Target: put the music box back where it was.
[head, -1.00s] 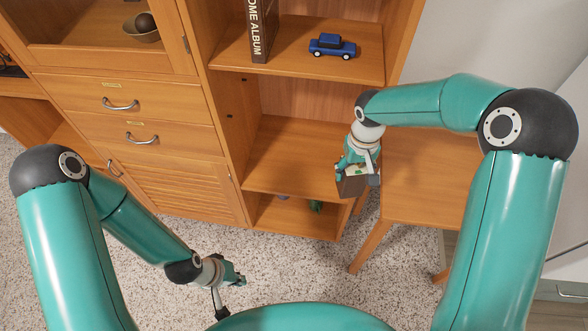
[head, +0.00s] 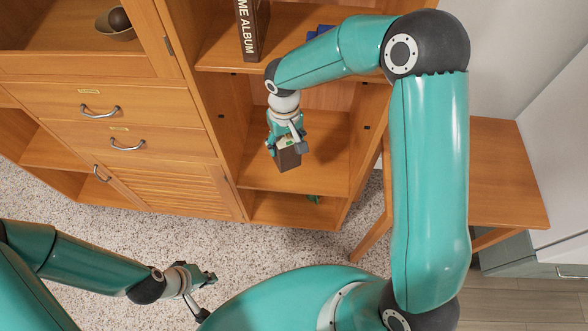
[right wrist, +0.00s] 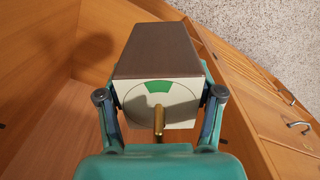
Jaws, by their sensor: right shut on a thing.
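The music box (head: 288,158) is a small brown block with a pale face. In the right wrist view, the music box (right wrist: 158,52) shows a green wedge and a brass rod on its pale face. My right gripper (head: 285,146) is shut on it, with a finger on each side. It holds the box at the middle open compartment of the wooden shelf unit (head: 232,125); whether the box touches the shelf board cannot be told. My left gripper (head: 207,291) is low over the speckled floor, away from the shelf; its finger opening is too small to tell.
An album (head: 250,28) stands on the shelf above, with a blue car (head: 318,31) partly hidden by my right arm. A green object (head: 314,198) lies in the bottom compartment. A wooden table (head: 505,180) stands at right. The middle shelf (head: 325,165) looks clear beside the box.

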